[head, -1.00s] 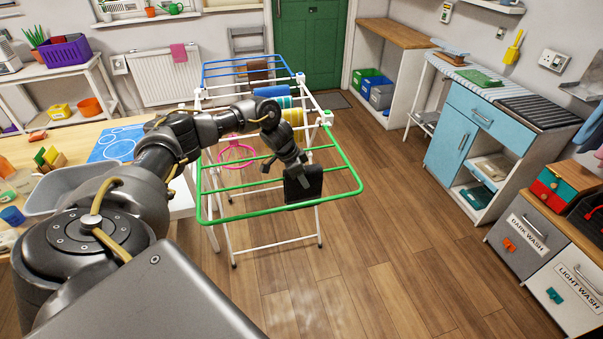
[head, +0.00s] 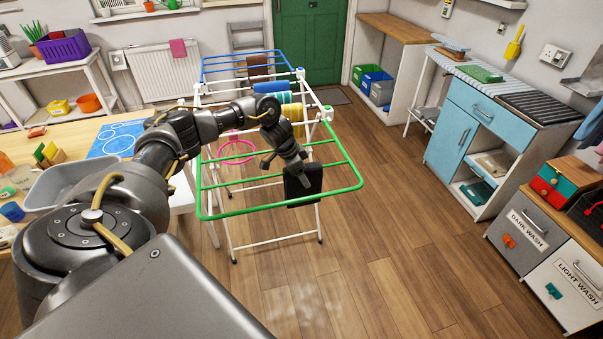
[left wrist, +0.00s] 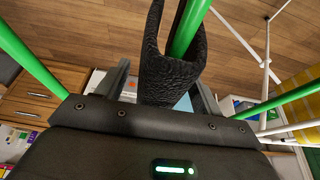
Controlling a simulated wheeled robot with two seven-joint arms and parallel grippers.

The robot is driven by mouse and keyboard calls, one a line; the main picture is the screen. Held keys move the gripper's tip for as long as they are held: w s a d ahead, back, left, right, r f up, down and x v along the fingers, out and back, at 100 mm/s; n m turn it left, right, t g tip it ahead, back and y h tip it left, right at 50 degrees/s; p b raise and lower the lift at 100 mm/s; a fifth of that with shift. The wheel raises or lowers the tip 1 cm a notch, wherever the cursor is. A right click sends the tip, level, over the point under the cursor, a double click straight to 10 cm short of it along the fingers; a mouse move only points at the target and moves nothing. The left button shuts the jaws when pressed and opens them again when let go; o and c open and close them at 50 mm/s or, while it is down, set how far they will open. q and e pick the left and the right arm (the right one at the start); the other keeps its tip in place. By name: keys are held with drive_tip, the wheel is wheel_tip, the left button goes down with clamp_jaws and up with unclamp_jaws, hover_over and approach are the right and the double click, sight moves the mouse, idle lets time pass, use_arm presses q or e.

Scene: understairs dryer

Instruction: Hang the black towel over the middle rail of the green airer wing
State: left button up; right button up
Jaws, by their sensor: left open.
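The black towel (head: 304,190) hangs folded over an inner rail of the green airer wing (head: 345,175), right of the wing's centre. In the left wrist view the towel (left wrist: 168,72) loops around a green rail (left wrist: 188,28), with a flap on each side. My left gripper (head: 300,178) is at the towel from above. In the left wrist view its two fingers (left wrist: 163,92) are spread apart, with the towel between them and room at the sides. The head view does not clearly show how the towel's lower end lies against the wing's outer bar. My right gripper is not in view.
Other cloths, brown (head: 258,66), blue (head: 270,87) and yellow (head: 293,110), hang farther back on the airer. A pink hoop (head: 237,151) hangs near the wing's left side. A table with a grey tub (head: 75,185) stands left. The floor right of the airer is clear.

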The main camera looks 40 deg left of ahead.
use_arm(q)
drive_tip(key=b+v, duration=0.1)
drive_tip(key=v, duration=0.9)
drive_tip(key=shift+s+r, duration=0.1)
drive_tip(key=shift+r, duration=0.2)
